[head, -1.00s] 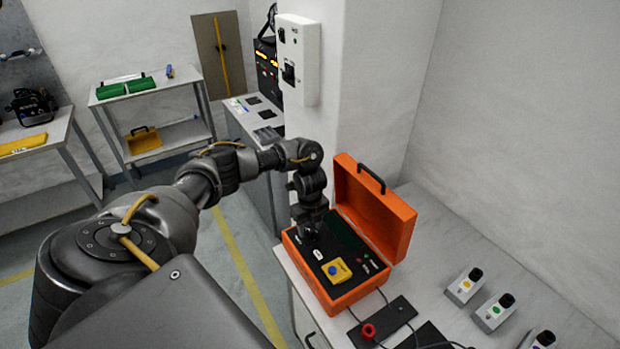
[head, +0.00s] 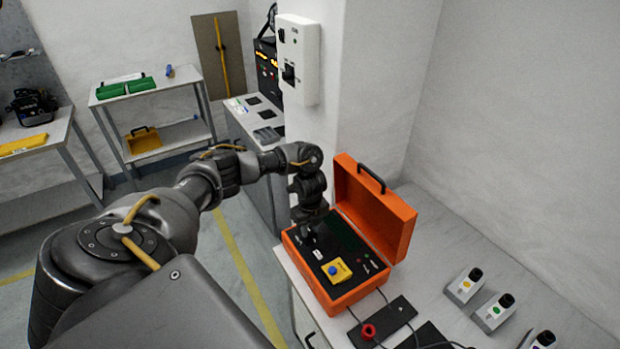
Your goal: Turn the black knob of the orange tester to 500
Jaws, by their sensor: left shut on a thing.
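The orange tester (head: 375,211) stands open on the bench, its lid raised at the back. Its black panel carries a yellow block with a blue button (head: 335,269). My left gripper (head: 309,238) points down at the left part of the panel and is shut on the black knob. The knob itself is mostly hidden by the gripper, and I cannot read its setting or the scale around it. My right gripper is not in view.
Several white units with black tops (head: 465,286) stand on the bench to the right. A red ring-shaped part (head: 368,331) and dark pads with cables lie in front of the tester. A wall pillar with a white box (head: 298,58) rises behind my left arm.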

